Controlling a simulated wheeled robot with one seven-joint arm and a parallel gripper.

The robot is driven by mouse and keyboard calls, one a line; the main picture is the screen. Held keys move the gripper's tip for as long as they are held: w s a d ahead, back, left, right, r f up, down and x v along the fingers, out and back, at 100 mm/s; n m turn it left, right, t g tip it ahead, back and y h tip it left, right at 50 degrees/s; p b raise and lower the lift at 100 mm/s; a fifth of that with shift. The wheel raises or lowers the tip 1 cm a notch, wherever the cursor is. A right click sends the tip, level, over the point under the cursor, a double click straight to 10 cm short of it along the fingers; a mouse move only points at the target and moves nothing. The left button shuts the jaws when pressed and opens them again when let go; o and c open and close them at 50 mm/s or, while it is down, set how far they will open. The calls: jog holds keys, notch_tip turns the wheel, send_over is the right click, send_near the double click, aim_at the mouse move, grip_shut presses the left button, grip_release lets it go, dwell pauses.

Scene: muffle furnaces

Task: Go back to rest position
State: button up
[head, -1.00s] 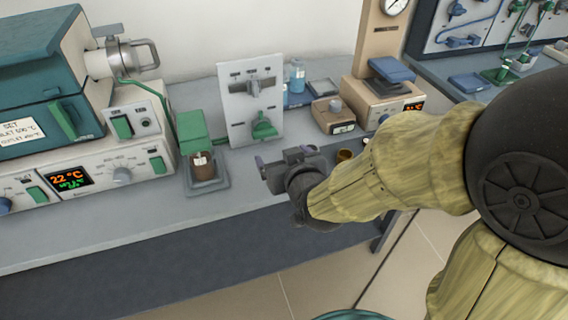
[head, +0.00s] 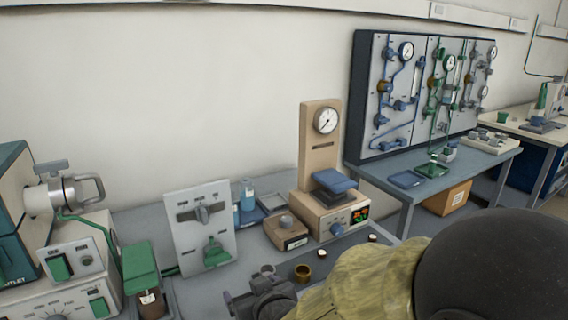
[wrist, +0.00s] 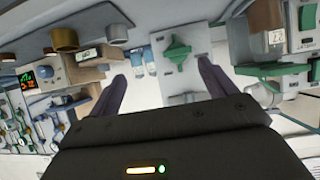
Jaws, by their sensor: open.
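My gripper (head: 246,297) shows at the bottom of the head view, above the front of the grey bench (head: 205,290). In the wrist view my gripper (wrist: 160,92) has its two purple fingers spread wide apart with nothing between them. It is open and empty. Beyond the fingers in the wrist view is the white panel with a green knob (wrist: 177,52). My yellowish arm and its black joint cover the bottom right of the head view.
A green-topped device with a brown jar (head: 152,303) stands left of my gripper. The white valve panel (head: 201,228), blue bottles (head: 247,195), a brass cup (head: 302,273) and a beige gauge stand (head: 320,150) stand on the bench. A blue-framed gas panel (head: 425,90) is behind right.

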jog(key=s+d+f+m+g+h, duration=0.2)
jog(key=s+d+f+g, duration=0.1)
jog(key=d, duration=0.5)
jog(key=s+d+f+m+g+h, duration=0.2)
jog(key=s+d, duration=0.1)
jog(key=d, duration=0.5)
jog(key=s+d+f+m+g+h, duration=0.2)
jog(key=s+d+f+g, duration=0.1)
jog(key=d, duration=0.5)
jog(key=w+p+v, duration=0.3)
jog(key=p+v, duration=1)
jog(key=w+r+p+v, duration=0.1)
jog(key=w+p+v, duration=0.2)
jog(key=p+v, duration=1)
jog(key=shift+w+a+r+p, duration=0.2)
jog(key=shift+a+r+p, duration=0.1)
jog(key=shift+a+p, duration=0.1)
jog(key=shift+c, duration=0.2)
